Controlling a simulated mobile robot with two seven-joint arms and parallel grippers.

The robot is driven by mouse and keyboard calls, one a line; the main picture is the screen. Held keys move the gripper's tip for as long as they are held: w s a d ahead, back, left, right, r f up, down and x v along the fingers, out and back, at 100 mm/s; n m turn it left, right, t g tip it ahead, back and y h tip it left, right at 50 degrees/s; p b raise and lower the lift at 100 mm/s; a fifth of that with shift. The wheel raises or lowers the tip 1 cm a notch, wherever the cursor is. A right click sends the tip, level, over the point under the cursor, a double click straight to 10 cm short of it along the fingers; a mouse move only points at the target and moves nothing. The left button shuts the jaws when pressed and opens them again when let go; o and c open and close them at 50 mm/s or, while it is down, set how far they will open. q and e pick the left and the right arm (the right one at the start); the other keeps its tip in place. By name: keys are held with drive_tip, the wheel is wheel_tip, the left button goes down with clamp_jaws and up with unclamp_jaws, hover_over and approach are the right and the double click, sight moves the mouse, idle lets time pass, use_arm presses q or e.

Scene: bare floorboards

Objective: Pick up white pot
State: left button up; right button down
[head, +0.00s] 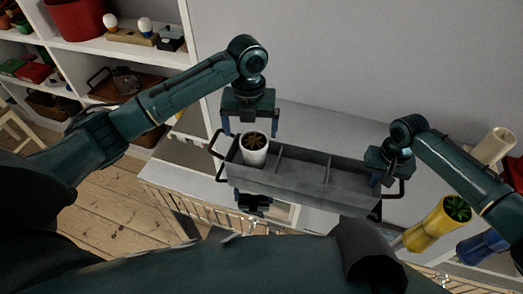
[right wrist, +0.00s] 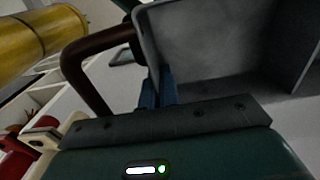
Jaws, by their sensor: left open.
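The white pot (head: 255,157), with a brown top, stands upright in the left compartment of a grey divided tray (head: 304,187) with dark handles. My left gripper (head: 250,129) is open above the pot, with its fingers spread to either side of it in the picture; they do not appear to touch it. My right gripper (head: 384,180) is at the tray's right end. In the right wrist view its blue fingers (right wrist: 158,90) are close together at the tray's end wall (right wrist: 147,48), next to the handle, and look shut on it.
A yellow vase (head: 433,228) with a green top, a blue vase (head: 482,247) and a cream vase (head: 493,147) stand at the right. White shelves (head: 88,48) with pots and boxes are at the upper left. Bare floorboards (head: 112,215) show at the lower left.

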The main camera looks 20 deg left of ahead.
sight(254, 141)
use_arm(q)
drive_tip(key=f, duration=0.5)
drive_tip(key=d+f, duration=0.1)
drive_tip(key=f, duration=0.1)
drive_tip(key=shift+f, duration=0.35)
drive_tip(key=shift+r, duration=0.1)
drive_tip(key=c, duration=1.3)
